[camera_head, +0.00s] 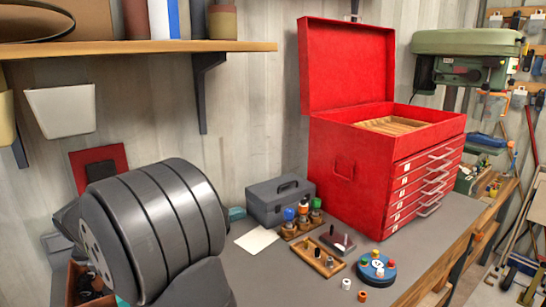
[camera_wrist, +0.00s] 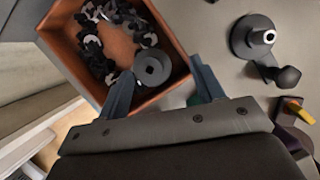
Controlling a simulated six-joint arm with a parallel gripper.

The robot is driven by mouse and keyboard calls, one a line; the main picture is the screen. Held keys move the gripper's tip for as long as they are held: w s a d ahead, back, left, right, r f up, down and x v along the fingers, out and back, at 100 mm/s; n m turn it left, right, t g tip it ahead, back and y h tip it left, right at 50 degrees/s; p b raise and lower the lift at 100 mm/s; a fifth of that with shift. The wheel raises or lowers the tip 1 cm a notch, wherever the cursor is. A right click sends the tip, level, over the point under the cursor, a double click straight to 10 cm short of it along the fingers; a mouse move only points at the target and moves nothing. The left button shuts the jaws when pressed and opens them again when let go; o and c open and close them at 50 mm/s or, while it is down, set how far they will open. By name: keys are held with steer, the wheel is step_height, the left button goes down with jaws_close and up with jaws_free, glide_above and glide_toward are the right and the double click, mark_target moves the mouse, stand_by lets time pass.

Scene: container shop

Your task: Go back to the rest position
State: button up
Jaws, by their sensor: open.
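My gripper (camera_wrist: 161,68) shows in the wrist view with its two fingers spread apart, over the near end of an orange-brown box (camera_wrist: 176,38). A round grey disc with a hole (camera_wrist: 152,67) lies in the box between the fingertips as seen; I see no finger closed on it. Dark chain-like parts (camera_wrist: 98,50) lie farther inside the box. In the head view my arm's dark grey links fill the lower left and hide the gripper. The box (camera_head: 76,275) shows only partly there, at the lower left edge.
A red tool chest (camera_head: 345,170) with its lid up stands on the grey bench (camera_head: 290,285). A grey toolbox (camera_head: 270,212), small trays of parts and a round blue holder (camera_head: 377,277) stand before it. A wooden shelf (camera_head: 130,48) overhangs my arm. In the wrist view, a dark round-based object (camera_wrist: 245,38) stands right of the box.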

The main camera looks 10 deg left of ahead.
steer(key=w+d+r, duration=0.4)
steer(key=d+r, duration=0.2)
steer(key=d, duration=0.4)
steer(key=w+d+f+m+h, duration=0.1)
steer(key=w+d+m+h, duration=0.1)
steer(key=w+d+m, duration=0.35)
steer(key=w+d+m+h, duration=0.1)
steer(key=w+d+m, duration=0.1)
steer(key=d, duration=0.7)
steer(key=d+f+m+g+h, duration=0.1)
steer(key=d+m+g, duration=0.1)
steer(key=d+m, duration=0.5)
steer(key=d+f+m+g+h, duration=0.2)
steer(key=d+m, duration=0.5)
steer(key=d, duration=1.2)
steer(key=shift+w+d, duration=0.2)
steer(key=shift+d, duration=0.2)
steer(key=shift+f+m, duration=0.1)
steer(key=shift+m, duration=0.15)
